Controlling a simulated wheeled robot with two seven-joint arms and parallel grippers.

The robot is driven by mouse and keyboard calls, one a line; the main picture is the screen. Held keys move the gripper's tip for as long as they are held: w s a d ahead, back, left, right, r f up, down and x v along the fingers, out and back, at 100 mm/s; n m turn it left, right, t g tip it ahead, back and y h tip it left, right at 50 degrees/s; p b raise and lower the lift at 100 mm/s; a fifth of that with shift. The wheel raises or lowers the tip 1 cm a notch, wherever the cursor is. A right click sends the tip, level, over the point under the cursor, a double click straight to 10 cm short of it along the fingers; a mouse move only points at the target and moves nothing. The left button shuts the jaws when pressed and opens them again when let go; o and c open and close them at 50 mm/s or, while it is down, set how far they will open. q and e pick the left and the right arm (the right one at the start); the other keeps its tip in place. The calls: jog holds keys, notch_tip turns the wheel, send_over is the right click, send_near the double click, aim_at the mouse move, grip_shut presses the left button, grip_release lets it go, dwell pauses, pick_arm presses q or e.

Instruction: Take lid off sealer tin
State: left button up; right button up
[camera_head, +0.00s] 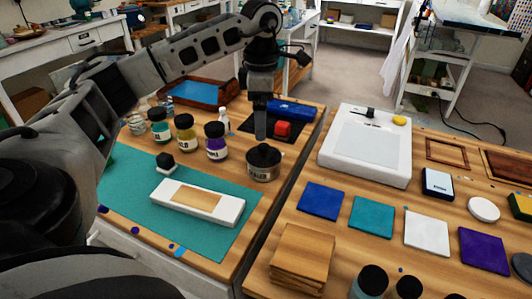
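The sealer tin (263,172) is a short round metal tin with a pale label, standing upright on the left wooden table. Its black lid (264,155) with a small knob sits on top of the tin. My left gripper (261,136) points straight down over the lid, with its fingertips right above or at the knob. I cannot tell whether they touch it. The fingers line up from this side, so the gap between them is hidden. My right gripper is not in view.
Jars of purple (216,143), yellow (185,135) and teal (159,128) stand left of the tin. A white mould (232,209) lies on the green mat (125,190) in front.

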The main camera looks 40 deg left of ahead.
aim_at(264, 146)
pick_arm(q)
jog(key=f, duration=0.5)
jog(key=f+p, duration=0.1)
jog(key=f, duration=0.3)
jog(key=shift+w+f, duration=0.2)
jog(key=shift+f, duration=0.2)
jog(key=c, duration=0.9)
